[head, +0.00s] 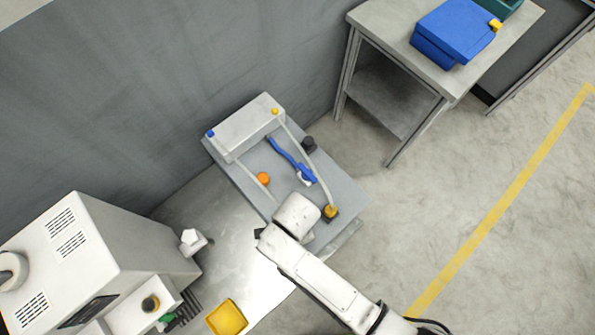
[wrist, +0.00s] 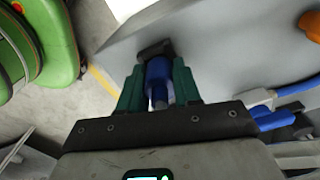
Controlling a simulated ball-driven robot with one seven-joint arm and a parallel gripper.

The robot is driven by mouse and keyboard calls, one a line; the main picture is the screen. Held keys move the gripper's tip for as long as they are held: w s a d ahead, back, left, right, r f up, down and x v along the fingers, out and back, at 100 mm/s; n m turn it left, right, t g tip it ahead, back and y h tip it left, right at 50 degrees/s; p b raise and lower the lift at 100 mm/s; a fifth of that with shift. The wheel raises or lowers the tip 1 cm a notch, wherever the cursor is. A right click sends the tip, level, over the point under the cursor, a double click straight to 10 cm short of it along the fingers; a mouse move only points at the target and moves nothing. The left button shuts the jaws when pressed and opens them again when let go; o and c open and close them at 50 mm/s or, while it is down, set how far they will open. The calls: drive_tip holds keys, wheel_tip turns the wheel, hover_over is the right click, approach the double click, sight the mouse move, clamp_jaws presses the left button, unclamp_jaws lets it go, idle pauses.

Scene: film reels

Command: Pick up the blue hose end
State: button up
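My gripper's two green fingers (wrist: 158,92) sit on either side of a blue cylindrical hose end (wrist: 157,78) in the wrist view. They appear to touch it on both sides, with no clear gap. A dark piece (wrist: 155,50) lies just beyond the tip of the hose end; I cannot tell whether they are joined. In the head view my arm covers the gripper and this hose end.
A white machine (head: 130,240) and yellow tray (head: 227,317) stand lower left.

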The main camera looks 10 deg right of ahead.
drive_tip(key=c, duration=0.5)
drive_tip(key=shift+r, duration=0.1)
drive_tip(key=shift+r, duration=0.55)
drive_tip(key=s+d+r, duration=0.1)
drive_tip(key=s+r, duration=0.3)
drive_tip(key=s+d+r, duration=0.2)
drive_tip(key=s+r, duration=0.1)
drive_tip(key=s, duration=0.1)
drive_tip(key=s+d+r, duration=0.1)
drive_tip(key=s+r, duration=0.3)
drive_tip(key=s, duration=0.1)
drive_tip(key=shift+d+r, duration=0.25)
drive_tip(key=shift+r, duration=0.1)
